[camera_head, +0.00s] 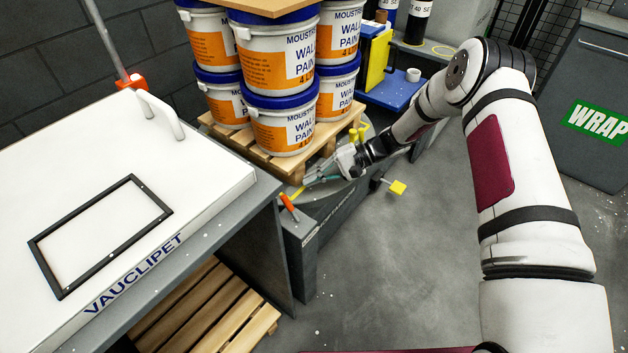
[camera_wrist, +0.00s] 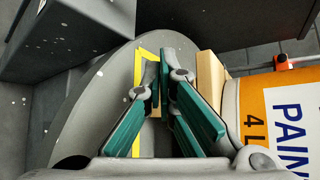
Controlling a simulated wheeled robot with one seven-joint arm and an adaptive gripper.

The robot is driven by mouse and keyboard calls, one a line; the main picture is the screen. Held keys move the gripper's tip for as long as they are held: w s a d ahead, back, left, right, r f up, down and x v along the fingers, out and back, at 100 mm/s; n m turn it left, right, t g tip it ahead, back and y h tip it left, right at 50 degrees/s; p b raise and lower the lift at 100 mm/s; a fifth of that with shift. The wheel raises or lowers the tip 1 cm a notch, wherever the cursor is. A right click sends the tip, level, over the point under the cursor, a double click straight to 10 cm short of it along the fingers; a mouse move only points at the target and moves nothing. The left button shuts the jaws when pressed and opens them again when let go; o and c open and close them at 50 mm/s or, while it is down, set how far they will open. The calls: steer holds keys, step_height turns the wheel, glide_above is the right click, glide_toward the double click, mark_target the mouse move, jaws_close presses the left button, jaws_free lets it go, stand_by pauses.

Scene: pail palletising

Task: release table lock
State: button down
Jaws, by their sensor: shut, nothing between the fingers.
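An orange-handled lever (camera_head: 288,206) stands tilted at the near corner of the grey turntable base; I cannot tell whether it is the table lock. The round grey turntable (camera_head: 345,192) bears a wooden pallet (camera_head: 270,164) with stacked paint pails (camera_head: 285,125). My gripper (camera_head: 308,182) is beside the pallet's right edge, low over the turntable, a little above and right of the lever. In the wrist view my gripper (camera_wrist: 163,75) is shut and empty, with teal fingers over the turntable (camera_wrist: 75,115) and a yellow strip (camera_wrist: 138,75). Contact with the turntable cannot be told.
A white-topped VAUCLIPET bench (camera_head: 205,165) stands at left, with a pallet (camera_head: 205,310) beneath. A yellow pedal-like block (camera_head: 397,187) sticks out right of the base. A grey WRAP cabinet (camera_head: 590,100) stands at right. The floor (camera_head: 400,270) between is clear.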

mark_target(291, 197)
steer(key=b+x, duration=0.1)
steer(key=x, duration=0.6)
steer(key=shift+f, duration=0.15)
steer(key=shift+s+d+r+b, duration=0.3)
steer(key=shift+s+d+r, duration=0.15)
steer(key=shift+s+r, duration=0.35)
steer(key=shift+s+d+r, duration=0.1)
steer(key=shift+s+r, duration=0.05)
steer(key=shift+s, duration=0.3)
steer(key=shift+s+d+r, duration=0.1)
steer(key=shift+s+r, duration=0.05)
steer(key=shift+s, duration=0.25)
